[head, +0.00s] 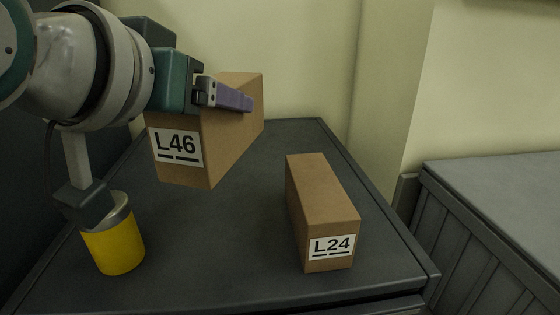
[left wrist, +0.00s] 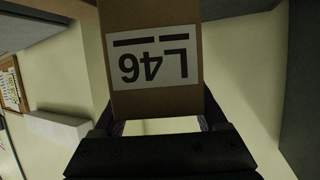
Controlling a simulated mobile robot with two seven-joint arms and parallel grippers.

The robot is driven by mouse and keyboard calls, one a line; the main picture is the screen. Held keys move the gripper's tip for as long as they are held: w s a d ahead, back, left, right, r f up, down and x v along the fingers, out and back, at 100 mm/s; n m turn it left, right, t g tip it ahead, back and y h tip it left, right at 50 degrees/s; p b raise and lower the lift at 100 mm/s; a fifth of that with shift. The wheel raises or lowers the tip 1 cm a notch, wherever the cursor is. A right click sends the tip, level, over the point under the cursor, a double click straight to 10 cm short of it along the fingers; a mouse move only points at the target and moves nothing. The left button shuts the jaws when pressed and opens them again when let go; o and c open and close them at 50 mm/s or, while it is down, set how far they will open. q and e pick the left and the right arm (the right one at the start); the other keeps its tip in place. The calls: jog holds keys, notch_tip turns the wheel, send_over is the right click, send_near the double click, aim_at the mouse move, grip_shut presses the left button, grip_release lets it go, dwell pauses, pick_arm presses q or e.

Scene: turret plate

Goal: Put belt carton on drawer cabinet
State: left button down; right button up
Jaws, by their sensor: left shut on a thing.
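A brown carton labelled L46 (head: 232,140) is held in my left gripper (head: 228,95), above the dark top of the drawer cabinet (head: 225,245). The purple finger lies against the carton's right side, and the carton is slightly tilted. In the left wrist view the L46 carton (left wrist: 150,55) shows with its label upside down, between the fingers of my left gripper (left wrist: 160,126). Its far end is hidden. A second brown carton labelled L24 (head: 318,200) lies on the cabinet top at the right. My right gripper is not in view.
The cabinet top between the can and the L24 carton is clear. A grey ribbed unit (head: 490,190) stands at the right, beyond a gap.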

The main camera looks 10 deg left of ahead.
pick_arm(q)
notch_tip(320, 180, down, 12)
jog(key=shift+f, duration=0.25)
grip_release()
jog(key=shift+f, duration=0.1)
